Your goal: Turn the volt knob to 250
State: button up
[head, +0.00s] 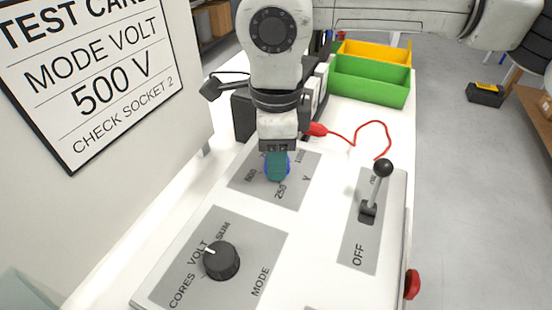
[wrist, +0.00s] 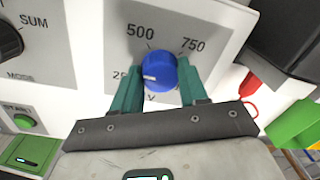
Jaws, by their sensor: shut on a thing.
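The volt knob (wrist: 160,70) is blue and round, on a grey scale plate marked 500, 750 and a partly hidden number starting with 2. Its white pointer line faces left in the wrist view, towards that partly hidden number. My gripper (wrist: 163,82) has its teal fingers on both sides of the knob and is shut on it. In the head view my gripper (head: 277,165) comes down over the knob from above. Only blue edges of the knob show there, and the pointer is hidden. The 250 label (head: 281,192) is on the near side of the knob.
A black mode knob (head: 221,261) and a black-balled lever (head: 383,168) near OFF stand on the panel. A test card (head: 100,85) reads MODE VOLT, 500 V. A red clip (head: 315,129) with a red cable and a green bin (head: 370,82) lie behind.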

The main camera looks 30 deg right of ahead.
jog(key=n+b, duration=0.1)
jog(key=n, duration=0.4)
jog(key=shift+r+n, duration=0.1)
jog(key=shift+n, duration=0.6)
jog(key=o, duration=1.1)
jog(key=shift+c, duration=0.2)
notch_tip(320, 180, up, 11)
jog(key=shift+s, duration=0.2)
